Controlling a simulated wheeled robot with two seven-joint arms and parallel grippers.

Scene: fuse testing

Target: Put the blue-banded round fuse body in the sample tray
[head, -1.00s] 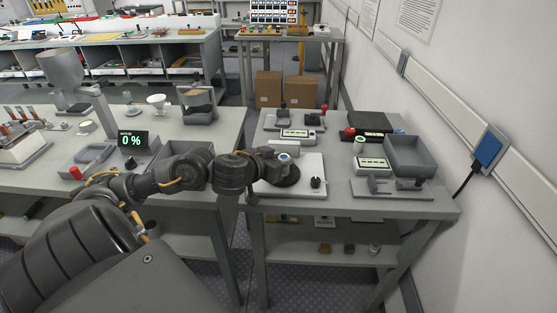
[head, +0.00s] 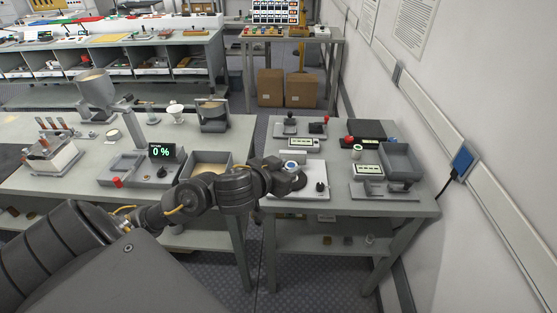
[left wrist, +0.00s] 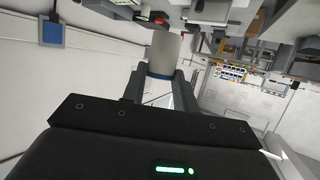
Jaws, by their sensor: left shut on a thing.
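My left gripper (left wrist: 158,88) is shut on the blue-banded round fuse body (left wrist: 163,52), a pale grey cylinder, in the left wrist view. The blue band shows close to the fingers. In the head view my left gripper (head: 286,178) is over the white board on the right bench; its fingers are mostly hidden by my wrist. A blue-ringed round top (head: 291,164) shows just beyond it; I cannot tell surely whether this is the held body. A grey open tray (head: 403,172), apparently the sample tray, stands at the right of that bench and looks empty. My right gripper is not in view.
The white board (head: 303,193) carries a black knob. Small meters and lever fixtures (head: 367,171) stand between it and the tray. A black box (head: 366,130) stands behind. The left bench holds a 0 % display (head: 161,152) and another grey tray (head: 205,169). The wall is close at right.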

